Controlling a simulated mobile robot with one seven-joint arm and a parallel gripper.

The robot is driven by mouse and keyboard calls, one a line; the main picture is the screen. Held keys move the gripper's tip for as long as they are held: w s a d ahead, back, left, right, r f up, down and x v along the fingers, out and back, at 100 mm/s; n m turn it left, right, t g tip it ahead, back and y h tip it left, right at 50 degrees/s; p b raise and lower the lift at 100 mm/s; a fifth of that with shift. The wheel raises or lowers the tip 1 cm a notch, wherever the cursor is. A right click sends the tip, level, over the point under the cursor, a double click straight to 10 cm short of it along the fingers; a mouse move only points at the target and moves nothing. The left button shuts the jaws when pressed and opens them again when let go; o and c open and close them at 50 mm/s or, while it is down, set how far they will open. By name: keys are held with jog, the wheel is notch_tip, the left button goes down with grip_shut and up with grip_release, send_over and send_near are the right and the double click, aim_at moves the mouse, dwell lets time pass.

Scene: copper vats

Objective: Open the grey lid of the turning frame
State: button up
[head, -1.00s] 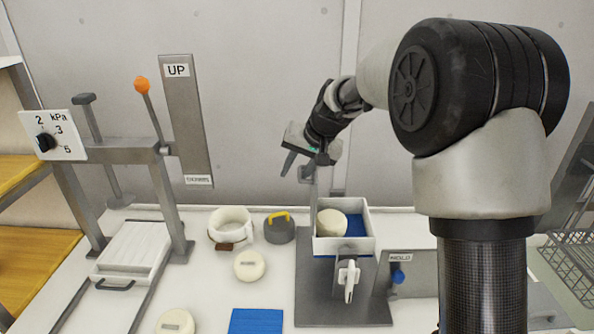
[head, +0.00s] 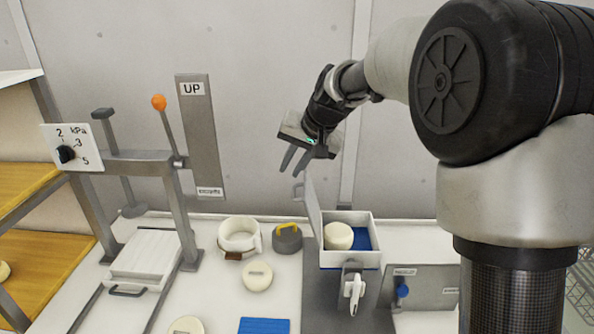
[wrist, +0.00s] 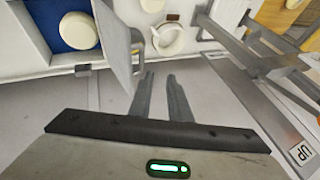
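The turning frame is a white box (head: 375,243) with a white cheese (head: 338,236) and a blue mat (head: 361,239) inside. Its grey lid (head: 313,208) stands up on the left side of the box, leaning a little left, so the box is open at the top. The lid's small handle (head: 298,192) points left. My gripper (head: 296,168) is just above the handle, with its fingers apart and empty. In the wrist view the lid (wrist: 113,40) is left of and beyond the fingertips (wrist: 160,78), and I see no contact.
Left of the frame are a grey weight with a yellow handle (head: 287,238), a white mould (head: 239,236) and a cheese (head: 257,277). A press with an upright "UP" plate (head: 200,130) stands further left. The wall is behind my gripper.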

jog(key=shift+w+d, duration=0.1)
jog(key=shift+w, duration=0.05)
jog(key=s+a+r, duration=0.1)
jog(key=s+r, duration=0.3)
jog(key=r, duration=0.5)
jog(key=shift+a+r, duration=0.15)
jog(key=shift+a, duration=0.05)
dwell(0.5)
dwell(0.4)
jog(key=v, duration=1.7)
jog(key=shift+r, duration=0.2)
